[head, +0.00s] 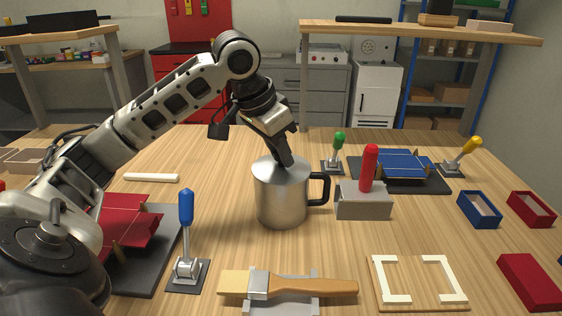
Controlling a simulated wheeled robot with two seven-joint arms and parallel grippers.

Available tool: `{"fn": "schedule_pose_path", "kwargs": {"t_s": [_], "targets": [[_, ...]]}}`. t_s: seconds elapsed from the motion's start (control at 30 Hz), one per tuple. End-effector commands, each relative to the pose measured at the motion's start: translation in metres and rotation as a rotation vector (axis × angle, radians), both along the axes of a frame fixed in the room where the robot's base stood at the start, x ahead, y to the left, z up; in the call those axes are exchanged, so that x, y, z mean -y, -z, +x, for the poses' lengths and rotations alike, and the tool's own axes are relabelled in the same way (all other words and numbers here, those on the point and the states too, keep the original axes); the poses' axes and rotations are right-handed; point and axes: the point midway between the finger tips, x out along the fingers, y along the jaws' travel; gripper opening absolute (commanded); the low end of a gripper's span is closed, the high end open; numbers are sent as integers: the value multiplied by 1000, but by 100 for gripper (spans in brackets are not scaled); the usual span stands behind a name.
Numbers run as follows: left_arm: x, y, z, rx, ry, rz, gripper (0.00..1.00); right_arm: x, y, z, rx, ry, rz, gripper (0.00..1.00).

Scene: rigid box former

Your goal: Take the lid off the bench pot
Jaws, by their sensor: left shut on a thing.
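The bench pot (282,200) is a brushed metal pot with a dark handle on its right side. It stands upright in the middle of the wooden bench. Its metal lid (268,164) is at the top of the pot, and I see no clear gap between them. My left gripper (285,160) reaches down from above and is shut at the middle of the lid. The lid's knob is hidden by the gripper's fingers. My right gripper is not in view.
A blue-handled lever (186,210) stands left of the pot, and a grey block (362,204) with a red handle stands close on its right. A brush (310,286) on a rest lies in front. Small blue (479,209) and red (531,209) boxes are at the right.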

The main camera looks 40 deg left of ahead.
Motion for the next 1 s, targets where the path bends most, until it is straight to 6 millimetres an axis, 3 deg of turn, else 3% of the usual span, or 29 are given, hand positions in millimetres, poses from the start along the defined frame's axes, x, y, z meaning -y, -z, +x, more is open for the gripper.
{"fn": "schedule_pose_path", "kwargs": {"t_s": [0.27,0.4,0.67,0.8,1.0], "targets": [[0,-13,0,3,0,-1,2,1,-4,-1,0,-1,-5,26],[0,-38,1,7,1,-1,2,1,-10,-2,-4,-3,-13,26],[16,-95,-47,8,1,3,2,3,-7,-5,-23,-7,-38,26],[27,-107,-80,5,-1,6,2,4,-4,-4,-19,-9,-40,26],[39,-122,-115,2,-1,5,2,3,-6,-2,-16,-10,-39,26]]}}
